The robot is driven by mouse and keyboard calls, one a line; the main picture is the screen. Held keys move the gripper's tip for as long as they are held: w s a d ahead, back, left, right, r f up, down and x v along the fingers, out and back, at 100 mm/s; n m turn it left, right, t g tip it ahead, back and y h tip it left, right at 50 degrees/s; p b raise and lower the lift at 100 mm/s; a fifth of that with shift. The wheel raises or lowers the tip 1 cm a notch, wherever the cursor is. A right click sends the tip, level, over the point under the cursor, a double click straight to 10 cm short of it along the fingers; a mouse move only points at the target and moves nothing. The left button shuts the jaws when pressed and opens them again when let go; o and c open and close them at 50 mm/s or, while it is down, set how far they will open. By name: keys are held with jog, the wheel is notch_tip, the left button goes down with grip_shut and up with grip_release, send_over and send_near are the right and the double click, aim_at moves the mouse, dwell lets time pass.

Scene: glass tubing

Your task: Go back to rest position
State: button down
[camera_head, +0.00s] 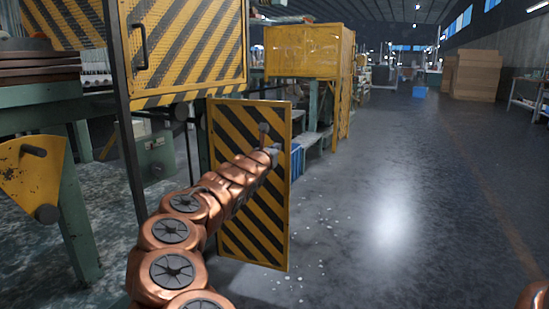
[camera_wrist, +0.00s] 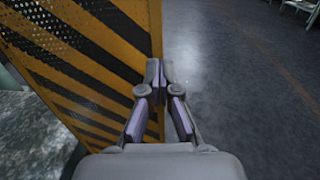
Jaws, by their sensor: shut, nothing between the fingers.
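My gripper (camera_wrist: 160,72) is in the middle of the wrist view, with its fingertips together and nothing between them. In the wrist view it points along a yellow and black striped panel (camera_wrist: 95,62), over the panel's right edge and the grey floor. In the head view my copper arm reaches forward from the bottom, and my gripper (camera_head: 265,132) shows small at its end, in front of the striped panel (camera_head: 262,225). I cannot tell whether the gripper touches the panel.
A striped machine guard (camera_head: 190,45) and green machine frame (camera_head: 82,205) stand at the left. A yellow cabinet (camera_head: 305,50) is behind the panel. White bits lie on the floor by the panel. The floor (camera_head: 410,180) at the right is open, with brown boxes (camera_head: 477,75) far off.

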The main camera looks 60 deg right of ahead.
jog(key=shift+s+a+b, duration=0.2)
jog(key=shift+a+b, duration=0.1)
jog(key=shift+a, duration=0.3)
